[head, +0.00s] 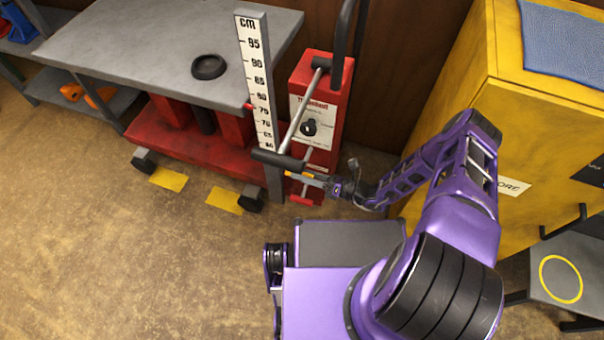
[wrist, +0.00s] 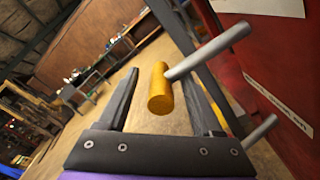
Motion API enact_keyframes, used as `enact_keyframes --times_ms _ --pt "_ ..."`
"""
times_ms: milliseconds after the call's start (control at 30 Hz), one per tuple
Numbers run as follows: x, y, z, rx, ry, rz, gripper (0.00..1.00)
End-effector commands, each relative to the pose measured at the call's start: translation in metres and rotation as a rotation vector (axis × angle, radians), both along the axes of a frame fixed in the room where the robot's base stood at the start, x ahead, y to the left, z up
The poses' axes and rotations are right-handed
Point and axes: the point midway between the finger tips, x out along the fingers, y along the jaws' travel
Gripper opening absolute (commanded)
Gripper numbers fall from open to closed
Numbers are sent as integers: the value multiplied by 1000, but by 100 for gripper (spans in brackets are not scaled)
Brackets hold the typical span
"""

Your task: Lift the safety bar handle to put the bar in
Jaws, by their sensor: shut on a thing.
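The safety bar handle is a short yellow grip (head: 303,175) on a grey rod, low at the front of the red lift column (head: 331,80). In the wrist view the yellow grip (wrist: 160,88) lies between my two dark fingers, and its grey rod runs right towards the red column. My gripper (head: 315,180) is shut on this yellow grip, reaching it from the right. The fingers partly hide the grip in the head view. The safety bar itself cannot be made out.
A long grey lever with a black grip (head: 279,160) slants just above and left of my gripper. A cm scale (head: 256,80) stands beside the grey lift table (head: 170,40). A black ring (head: 208,67) lies on it. A yellow cabinet (head: 530,130) stands close right of my arm.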

Motion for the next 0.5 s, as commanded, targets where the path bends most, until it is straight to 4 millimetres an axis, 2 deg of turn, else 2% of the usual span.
enact_keyframes --times_ms 167,500 --pt "-9 -30 -2 -3 -1 -6 62" --pt "-38 -108 -1 -4 0 -4 62"
